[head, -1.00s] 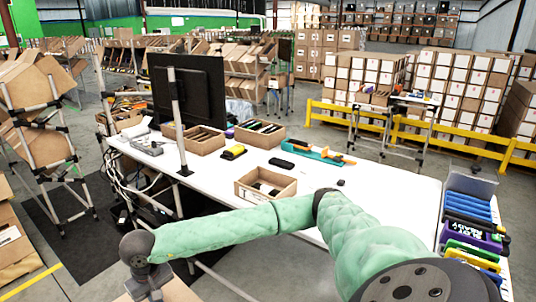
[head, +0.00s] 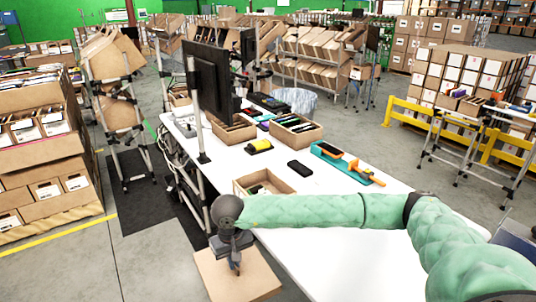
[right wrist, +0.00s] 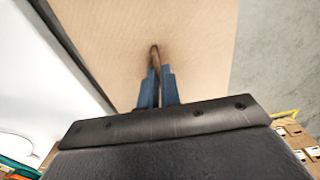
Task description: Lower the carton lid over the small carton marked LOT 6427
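The carton lid (head: 220,280) is a plain brown cardboard panel at the bottom of the head view, off the near left edge of the white table. My right gripper (head: 236,264) is above it, pointing down. In the right wrist view the blue fingers (right wrist: 155,82) are close together around a thin brown tab (right wrist: 154,55) over the lid's broad face (right wrist: 205,45). No LOT 6427 marking is legible. My left gripper is out of view.
The white table (head: 330,262) holds parts bins (head: 297,130), a yellow-black item (head: 258,146), a black item (head: 299,168) and a teal-orange tool (head: 345,163). A monitor (head: 210,80) stands at its left edge. Stacked cartons (head: 50,170) are at left.

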